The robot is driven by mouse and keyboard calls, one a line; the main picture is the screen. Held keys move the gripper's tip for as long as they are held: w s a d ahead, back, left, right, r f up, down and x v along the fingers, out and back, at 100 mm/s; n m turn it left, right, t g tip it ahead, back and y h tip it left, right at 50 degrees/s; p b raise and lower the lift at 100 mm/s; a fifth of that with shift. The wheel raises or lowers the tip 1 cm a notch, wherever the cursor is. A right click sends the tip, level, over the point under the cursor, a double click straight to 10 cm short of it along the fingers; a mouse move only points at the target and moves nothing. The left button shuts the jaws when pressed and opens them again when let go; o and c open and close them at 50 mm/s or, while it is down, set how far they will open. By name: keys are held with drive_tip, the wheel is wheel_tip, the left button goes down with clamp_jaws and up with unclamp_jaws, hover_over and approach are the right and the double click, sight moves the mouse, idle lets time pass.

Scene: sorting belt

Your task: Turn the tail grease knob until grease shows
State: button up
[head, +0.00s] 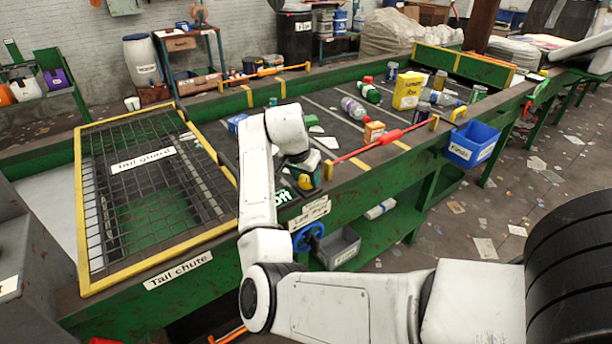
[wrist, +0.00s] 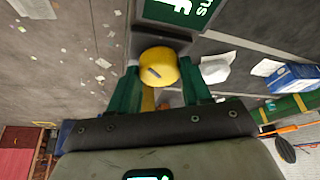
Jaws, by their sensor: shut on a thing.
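A round yellow knob (wrist: 158,66) with a dark slot mark on its face sits between my gripper's two green fingers in the wrist view. My gripper (wrist: 162,78) is shut on it. No label naming it as the grease knob is readable, and no grease can be made out. A blue handwheel (head: 308,238) is mounted lower on the green frame, under a white label (head: 309,213).
The yellow-edged tail guard (head: 125,215) lies left of my arm. The belt (head: 335,100) carries bottles, cans and a yellow container (head: 407,90). A red bar (head: 380,140) runs along its near edge. A blue bin (head: 470,145) hangs at right. A grey bin (head: 338,248) is below the handwheel.

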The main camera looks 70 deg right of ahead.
drive_tip(key=shift+m, duration=0.4)
drive_tip(key=o, duration=1)
drive_tip(key=b+v, duration=0.1)
drive_tip(key=v, duration=0.9)
drive_tip(key=shift+w+a+r, duration=0.1)
drive_tip(key=shift+w+r, duration=0.1)
drive_tip(key=shift+r, duration=0.2)
